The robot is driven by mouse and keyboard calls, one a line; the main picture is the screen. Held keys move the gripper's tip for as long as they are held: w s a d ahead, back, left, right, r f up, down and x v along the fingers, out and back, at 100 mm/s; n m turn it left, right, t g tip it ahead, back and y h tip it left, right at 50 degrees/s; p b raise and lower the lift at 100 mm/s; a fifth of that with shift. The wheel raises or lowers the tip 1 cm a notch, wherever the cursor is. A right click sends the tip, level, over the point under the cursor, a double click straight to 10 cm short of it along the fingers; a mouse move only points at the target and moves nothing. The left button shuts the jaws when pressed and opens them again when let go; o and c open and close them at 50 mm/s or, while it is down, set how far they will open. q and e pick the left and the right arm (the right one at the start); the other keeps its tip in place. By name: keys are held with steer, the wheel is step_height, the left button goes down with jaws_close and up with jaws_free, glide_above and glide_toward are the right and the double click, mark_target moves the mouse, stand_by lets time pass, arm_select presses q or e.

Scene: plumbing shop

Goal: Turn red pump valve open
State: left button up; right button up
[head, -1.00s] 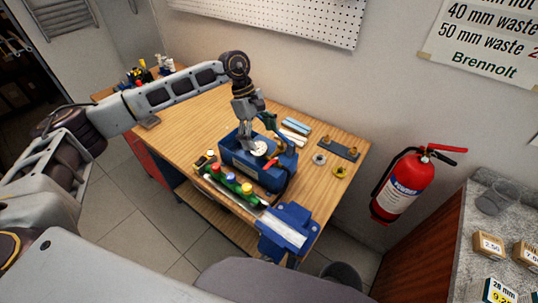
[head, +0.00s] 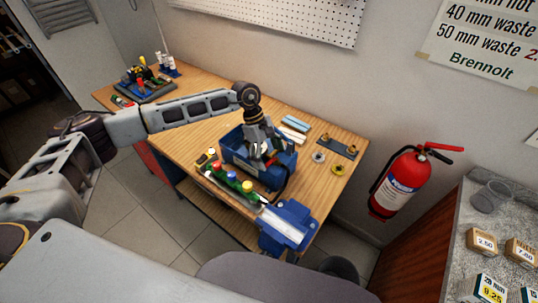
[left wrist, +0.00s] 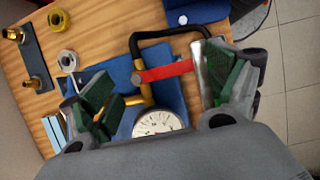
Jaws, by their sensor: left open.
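The blue pump box (head: 238,158) stands on the wooden bench. In the left wrist view, its red valve lever (left wrist: 166,72) lies across a brass fitting, near a round white gauge (left wrist: 156,123) and a black hose (left wrist: 165,34). My left gripper (head: 268,158) is over the box and hides much of the valve in the head view. In the left wrist view, the left gripper (left wrist: 163,90) is open, with its green-padded fingers on either side of the lever and nothing held. I cannot tell whether a finger touches the lever. My right gripper is not in view.
A blue vise (head: 286,228) sits at the bench's front corner. Brass fittings on a dark plate (head: 338,147) lie to the right. A red fire extinguisher (head: 400,183) hangs on the wall.

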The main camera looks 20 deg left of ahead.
arm_select(q)
steer(key=c, duration=1)
